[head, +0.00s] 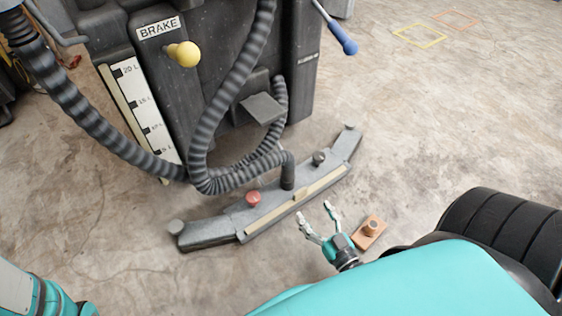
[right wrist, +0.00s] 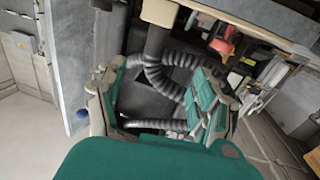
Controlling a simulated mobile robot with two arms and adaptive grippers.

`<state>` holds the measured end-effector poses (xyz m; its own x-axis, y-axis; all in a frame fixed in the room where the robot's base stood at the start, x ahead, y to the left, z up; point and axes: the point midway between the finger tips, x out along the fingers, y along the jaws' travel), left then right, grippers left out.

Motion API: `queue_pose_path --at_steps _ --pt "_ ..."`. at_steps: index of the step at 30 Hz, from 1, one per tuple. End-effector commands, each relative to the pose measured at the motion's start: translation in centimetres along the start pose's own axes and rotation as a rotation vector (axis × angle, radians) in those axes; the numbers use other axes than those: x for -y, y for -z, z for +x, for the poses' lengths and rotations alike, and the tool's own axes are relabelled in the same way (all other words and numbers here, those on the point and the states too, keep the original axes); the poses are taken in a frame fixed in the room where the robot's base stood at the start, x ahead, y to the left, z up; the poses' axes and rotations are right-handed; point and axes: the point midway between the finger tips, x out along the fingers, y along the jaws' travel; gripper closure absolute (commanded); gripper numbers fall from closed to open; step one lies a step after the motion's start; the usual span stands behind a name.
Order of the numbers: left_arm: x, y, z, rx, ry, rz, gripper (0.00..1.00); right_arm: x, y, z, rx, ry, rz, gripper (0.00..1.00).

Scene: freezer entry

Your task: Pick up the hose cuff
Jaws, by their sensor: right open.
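The hose cuff (head: 288,176) is a dark, smooth end piece of the ribbed grey hose (head: 215,180). It stands upright at the middle of the grey squeegee bar (head: 215,226). In the right wrist view the dark cuff (right wrist: 156,41) shows at the top, beyond my fingers, with the hose curving from it. My right gripper (head: 315,212) is open and empty, in front of the bar and a little right of the cuff, apart from it. Its spread teal fingers (right wrist: 160,90) frame the hose in the wrist view. My left gripper is out of the head view.
The dark machine body (head: 210,90), with a yellow knob (head: 184,53), stands behind the bar. A red knob (head: 253,198) and a dark knob (head: 319,158) flank the cuff. An orange-brown block (head: 369,232) lies right of my gripper.

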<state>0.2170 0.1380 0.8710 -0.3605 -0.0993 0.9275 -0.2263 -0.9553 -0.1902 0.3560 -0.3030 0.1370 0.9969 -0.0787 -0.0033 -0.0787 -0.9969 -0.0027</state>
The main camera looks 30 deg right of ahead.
Motion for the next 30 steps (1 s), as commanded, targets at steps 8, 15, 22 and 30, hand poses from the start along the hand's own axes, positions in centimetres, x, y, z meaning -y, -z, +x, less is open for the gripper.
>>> queue_pose_path --at_steps 8,15,22,30 --pt "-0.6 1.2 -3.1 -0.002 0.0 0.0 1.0 0.0 -0.4 5.1 -0.009 0.001 0.001 0.31" --pt "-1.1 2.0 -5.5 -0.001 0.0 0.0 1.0 0.0 -0.4 10.0 -0.007 0.001 0.002 0.31" --pt "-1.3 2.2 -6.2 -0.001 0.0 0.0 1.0 -0.1 -0.1 12.0 -0.002 0.001 0.0 0.31" --pt "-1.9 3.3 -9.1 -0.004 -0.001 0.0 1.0 -0.8 -0.3 15.3 -0.007 0.0 0.002 0.31"
